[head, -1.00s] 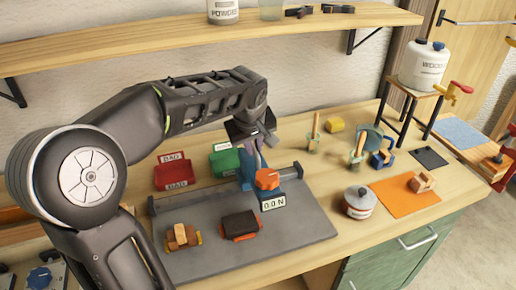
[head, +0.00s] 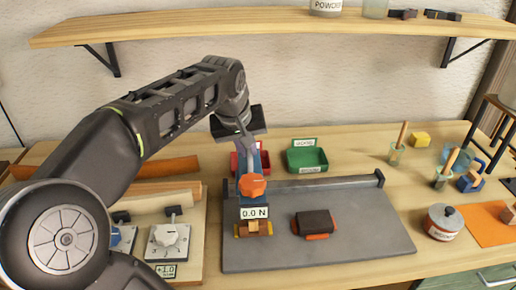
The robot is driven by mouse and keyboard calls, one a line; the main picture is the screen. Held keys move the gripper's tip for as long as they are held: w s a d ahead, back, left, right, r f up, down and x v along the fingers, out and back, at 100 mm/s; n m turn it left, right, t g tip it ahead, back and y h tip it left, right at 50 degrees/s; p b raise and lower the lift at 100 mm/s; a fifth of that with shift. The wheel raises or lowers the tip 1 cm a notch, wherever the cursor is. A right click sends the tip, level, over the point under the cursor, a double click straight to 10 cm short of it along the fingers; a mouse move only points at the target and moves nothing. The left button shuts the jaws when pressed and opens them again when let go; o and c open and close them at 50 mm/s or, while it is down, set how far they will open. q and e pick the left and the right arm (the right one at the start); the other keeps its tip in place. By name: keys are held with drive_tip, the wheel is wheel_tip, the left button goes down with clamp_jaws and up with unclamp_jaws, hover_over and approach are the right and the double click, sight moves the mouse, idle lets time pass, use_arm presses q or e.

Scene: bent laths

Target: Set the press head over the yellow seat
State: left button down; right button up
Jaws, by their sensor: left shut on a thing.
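The press head (head: 250,187) is a blue slide on the rail (head: 325,183) with an orange knob and a "0.0 N" display. It stands at the left part of the rail. The yellow seat (head: 239,231) is on the grey plate (head: 360,240), with a wooden piece (head: 258,228) on it. The press head lines up with the seat in this view, its display just above and partly covering the seat; exact alignment cannot be told. My left gripper (head: 247,143) is shut on the upper part of the press head. My right gripper is not in view.
An orange seat with a dark block (head: 314,223) is to the right on the plate. Red (head: 238,162) and green (head: 307,160) trays stand behind the rail. A dial box (head: 169,240) is at left. A white can (head: 443,222) and brush cups stand at right.

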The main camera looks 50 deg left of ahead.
use_arm(q)
drive_tip(key=shift+s+a, duration=0.15)
drive_tip(key=c, duration=1.5)
unclamp_jaws()
drive_tip(key=shift+s, duration=0.1)
drive_tip(key=shift+o, duration=0.2)
drive_tip(key=shift+r, duration=0.1)
drive_tip(key=v, duration=0.7)
drive_tip(key=shift+r, duration=0.3)
drive_tip(key=shift+s, duration=0.1)
